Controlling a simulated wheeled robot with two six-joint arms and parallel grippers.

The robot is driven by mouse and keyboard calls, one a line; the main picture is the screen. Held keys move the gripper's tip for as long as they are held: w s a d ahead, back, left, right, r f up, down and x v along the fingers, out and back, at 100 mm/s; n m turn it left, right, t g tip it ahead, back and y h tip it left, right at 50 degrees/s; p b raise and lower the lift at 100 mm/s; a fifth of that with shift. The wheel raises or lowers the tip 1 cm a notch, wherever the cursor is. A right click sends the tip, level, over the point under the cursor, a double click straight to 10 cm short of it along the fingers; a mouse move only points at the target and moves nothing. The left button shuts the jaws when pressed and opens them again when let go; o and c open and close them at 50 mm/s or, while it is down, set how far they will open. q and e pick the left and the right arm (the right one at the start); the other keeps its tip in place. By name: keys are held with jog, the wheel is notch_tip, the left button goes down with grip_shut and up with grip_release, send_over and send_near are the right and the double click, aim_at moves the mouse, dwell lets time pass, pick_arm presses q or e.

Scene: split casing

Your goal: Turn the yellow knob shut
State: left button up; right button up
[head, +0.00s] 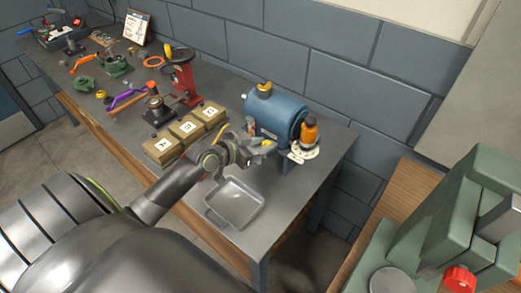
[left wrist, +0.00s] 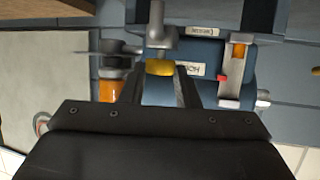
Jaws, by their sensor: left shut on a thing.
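The yellow knob (left wrist: 160,68) shows in the left wrist view between my gripper fingers, below a grey vertical stem. In the head view a small yellow part (head: 267,143) shows at my fingertips, at the front of the blue tank (head: 277,113). My left gripper (head: 257,151) is shut on the knob; the fingers (left wrist: 158,92) stand on either side of it in the wrist view. The fingers and wrist hide part of the knob, so its turn angle cannot be told. My right gripper is not in view.
An orange-capped part (head: 309,131) stands right of the tank, above a white disc (head: 303,153). An empty grey tray (head: 236,203) lies in front. Boxes marked with letters (head: 187,128) and a red stand (head: 184,75) are to the left. A green machine (head: 470,215) is at right.

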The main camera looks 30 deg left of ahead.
pick_arm(q)
jog(key=shift+r, duration=0.1)
dwell(0.4)
jog(key=o, duration=0.9)
jog(key=shift+o, duration=0.3)
jog(key=p+v, duration=0.3)
jog(key=v, duration=1.4)
jog(key=shift+a, duration=0.2)
